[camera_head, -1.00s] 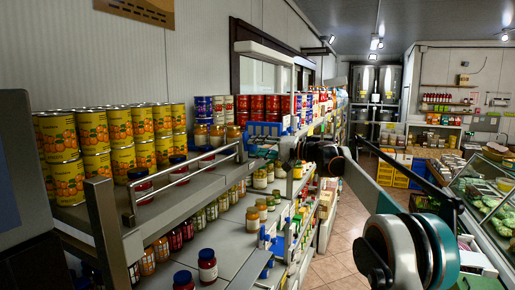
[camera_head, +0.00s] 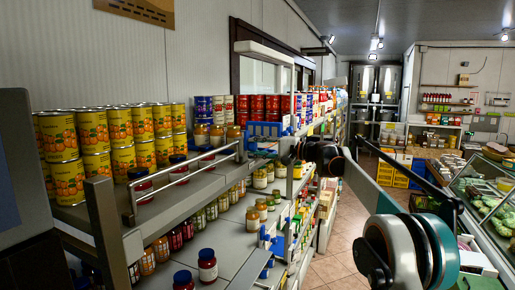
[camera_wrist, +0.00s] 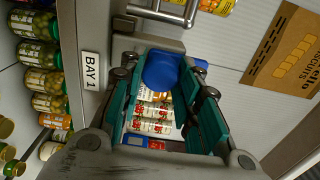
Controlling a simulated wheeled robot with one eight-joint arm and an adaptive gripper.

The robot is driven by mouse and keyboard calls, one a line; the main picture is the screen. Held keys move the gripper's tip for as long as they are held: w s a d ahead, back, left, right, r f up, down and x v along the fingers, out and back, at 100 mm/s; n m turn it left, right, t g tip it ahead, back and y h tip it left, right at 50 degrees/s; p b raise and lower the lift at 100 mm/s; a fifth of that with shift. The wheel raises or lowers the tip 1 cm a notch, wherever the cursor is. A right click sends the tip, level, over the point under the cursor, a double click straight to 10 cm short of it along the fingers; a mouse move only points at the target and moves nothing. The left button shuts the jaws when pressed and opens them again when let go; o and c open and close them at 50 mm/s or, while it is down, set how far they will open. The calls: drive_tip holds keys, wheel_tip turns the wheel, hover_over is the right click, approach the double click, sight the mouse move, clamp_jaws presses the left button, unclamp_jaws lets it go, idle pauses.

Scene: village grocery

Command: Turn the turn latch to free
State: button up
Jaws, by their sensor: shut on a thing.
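The turn latch (camera_wrist: 165,69) shows in the wrist view as a rounded blue handle beside the grey shelf frame. My gripper (camera_wrist: 168,84) has its two teal-padded fingers on either side of the blue handle and is shut on it. The fingers hide part of the handle and its mount, so I cannot tell its exact angle. In the head view my gripper is small and dark at the shelf end, and the latch is hard to make out there.
A "BAY 1" label (camera_wrist: 91,70) is on the frame beside the gripper. Shelves hold yellow cans (camera_head: 120,127) and jars (camera_head: 207,266). A metal rail (camera_head: 190,175) edges the top shelf. The aisle floor (camera_head: 345,225) is open to the right.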

drive_tip(key=o, duration=1)
drive_tip(key=shift+w+d, duration=0.1)
drive_tip(key=shift+o, duration=0.2)
drive_tip(key=v, duration=1.2)
